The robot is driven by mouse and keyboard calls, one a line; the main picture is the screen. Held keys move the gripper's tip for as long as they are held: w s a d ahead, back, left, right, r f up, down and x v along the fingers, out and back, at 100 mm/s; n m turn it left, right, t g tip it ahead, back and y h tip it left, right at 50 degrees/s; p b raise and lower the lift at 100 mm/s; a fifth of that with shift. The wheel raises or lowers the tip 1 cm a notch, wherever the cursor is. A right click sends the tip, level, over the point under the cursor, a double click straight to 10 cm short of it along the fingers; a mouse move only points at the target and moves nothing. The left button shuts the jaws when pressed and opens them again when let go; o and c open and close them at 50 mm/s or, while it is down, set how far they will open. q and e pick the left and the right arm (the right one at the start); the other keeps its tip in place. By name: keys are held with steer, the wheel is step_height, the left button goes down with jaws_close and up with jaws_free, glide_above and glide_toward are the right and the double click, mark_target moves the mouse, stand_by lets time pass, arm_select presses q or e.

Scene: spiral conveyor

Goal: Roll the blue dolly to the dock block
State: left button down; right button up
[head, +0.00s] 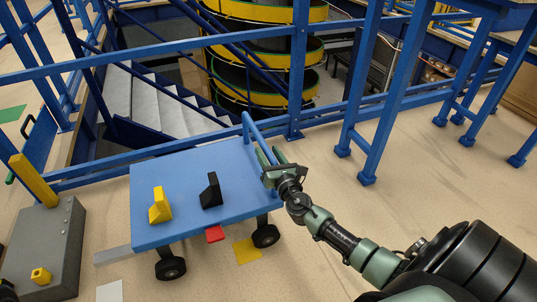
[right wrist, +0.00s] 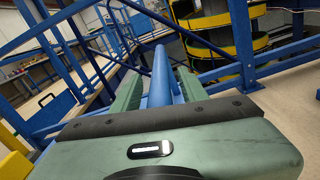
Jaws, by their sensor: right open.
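The blue dolly (head: 185,225) stands on dark wheels in the middle of the head view, with a blue bar handle (head: 254,135) rising at its far right end. A grey block (head: 42,248) with a yellow post stands on the floor to its left, apart from it; it looks like the dock block. My right gripper (head: 268,157) is at the handle. In the right wrist view the blue handle bar (right wrist: 161,78) runs between the two green fingers of the open gripper (right wrist: 158,85), with gaps visible at its sides. My left gripper is not in view.
A yellow piece (head: 160,206) and a black piece (head: 211,192) stand on the dolly top. A red part (head: 215,234) shows at its front edge. A blue railing (head: 180,59) runs close behind it. Flat grey and yellow patches (head: 247,251) mark the floor.

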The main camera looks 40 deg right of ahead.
jaws_close()
stand_by(1.3)
